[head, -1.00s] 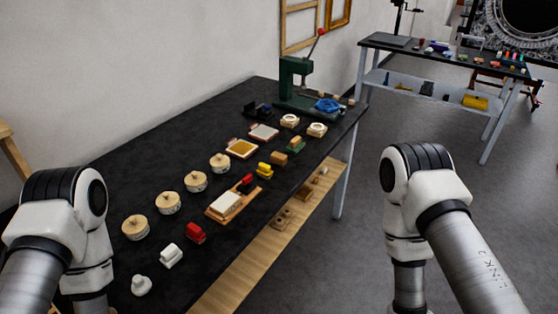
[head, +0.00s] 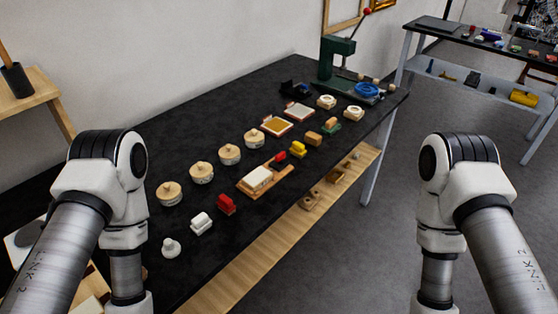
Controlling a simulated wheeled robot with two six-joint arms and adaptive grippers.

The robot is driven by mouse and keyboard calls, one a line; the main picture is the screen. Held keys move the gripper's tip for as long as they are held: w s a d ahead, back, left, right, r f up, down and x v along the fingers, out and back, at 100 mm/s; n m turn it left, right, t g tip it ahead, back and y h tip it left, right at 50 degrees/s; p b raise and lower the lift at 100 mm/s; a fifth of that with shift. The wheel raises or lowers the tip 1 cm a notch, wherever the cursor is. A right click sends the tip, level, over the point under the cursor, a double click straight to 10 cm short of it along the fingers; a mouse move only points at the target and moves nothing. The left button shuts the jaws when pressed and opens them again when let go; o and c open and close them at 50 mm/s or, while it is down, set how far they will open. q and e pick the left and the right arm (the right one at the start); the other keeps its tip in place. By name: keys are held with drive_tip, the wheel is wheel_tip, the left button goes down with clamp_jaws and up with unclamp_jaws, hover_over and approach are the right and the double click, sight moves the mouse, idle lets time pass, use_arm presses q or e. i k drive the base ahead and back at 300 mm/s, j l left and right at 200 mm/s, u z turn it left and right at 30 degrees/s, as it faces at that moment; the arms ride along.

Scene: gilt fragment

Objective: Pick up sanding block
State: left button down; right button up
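Small blocks and tools stand in rows on the black table (head: 215,118). A tan block (head: 314,138) lies toward the right end of the front rows and may be the sanding block, but I cannot tell for certain. Nearer are a red block (head: 226,204) and a white block (head: 201,223). My arms come in at the left and right; both grippers are out of view below the frame, apart from these things as far as I can see.
Several round lidded pots (head: 201,172) form a row behind the blocks. A pale block lies on a wooden board (head: 273,182). A green press (head: 336,65) stands at the far end. A wooden shelf (head: 30,90) is at left. The table's back left is clear.

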sight(313, 140)
drive_tip(key=i+l+u, duration=0.1)
drive_tip(key=l, duration=0.3)
drive_tip(key=i+l+u, duration=0.15)
drive_tip(key=l, duration=0.25)
drive_tip(key=i+l+u, duration=0.1)
drive_tip(key=l, duration=0.3)
drive_tip(key=i+l+u, duration=0.15)
drive_tip(key=l, duration=0.25)
drive_tip(key=i+l+u, duration=0.1)
drive_tip(key=l, duration=0.35)
